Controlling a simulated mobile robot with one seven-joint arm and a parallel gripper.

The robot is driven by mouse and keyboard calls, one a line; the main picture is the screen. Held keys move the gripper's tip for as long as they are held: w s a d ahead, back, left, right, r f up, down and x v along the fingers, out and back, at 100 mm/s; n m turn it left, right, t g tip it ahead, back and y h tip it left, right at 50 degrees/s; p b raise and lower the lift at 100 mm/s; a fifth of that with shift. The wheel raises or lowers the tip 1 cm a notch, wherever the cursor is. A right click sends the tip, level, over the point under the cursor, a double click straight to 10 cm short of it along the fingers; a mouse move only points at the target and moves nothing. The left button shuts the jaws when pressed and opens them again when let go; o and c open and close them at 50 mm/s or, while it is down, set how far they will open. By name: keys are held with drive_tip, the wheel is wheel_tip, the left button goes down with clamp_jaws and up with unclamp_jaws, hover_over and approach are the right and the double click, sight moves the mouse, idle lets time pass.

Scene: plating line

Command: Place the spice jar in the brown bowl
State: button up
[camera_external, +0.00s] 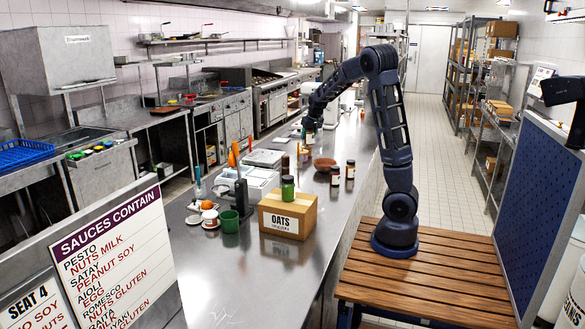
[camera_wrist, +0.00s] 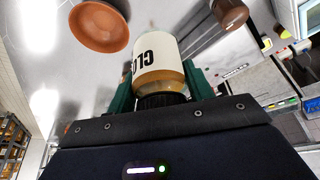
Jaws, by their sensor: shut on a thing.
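My gripper (camera_external: 308,128) is above the steel counter, at the end of the reaching arm. In the wrist view its green fingers (camera_wrist: 160,92) are shut on a spice jar (camera_wrist: 158,58) with a cream label, printed with black letters that look like "CLO". The jar's dark lid is towards my gripper's palm. The brown bowl (camera_external: 324,164) stands on the counter nearer the outside camera than my gripper. In the wrist view the bowl (camera_wrist: 98,26) is at the upper left, apart from the jar, and its visible inside looks empty.
Two dark-lidded jars (camera_external: 335,176) (camera_external: 350,171) stand right of the bowl. A green mug (camera_external: 230,221) and a scale (camera_external: 241,195) stand to the left. A brown round thing (camera_wrist: 230,12) shows near the held jar in the wrist view.

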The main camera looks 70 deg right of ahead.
drive_tip(key=m, duration=0.1)
hover_over(325, 160)
drive_tip(key=s+a, duration=0.2)
drive_tip(key=a, duration=0.4)
drive_tip(key=f, duration=1.9)
drive_tip(key=shift+w+d, duration=0.1)
drive_tip(key=shift+w, duration=0.15)
drive_tip(key=shift+f, duration=0.1)
drive_tip(key=o, duration=1.1)
drive_tip(key=shift+o, duration=0.2)
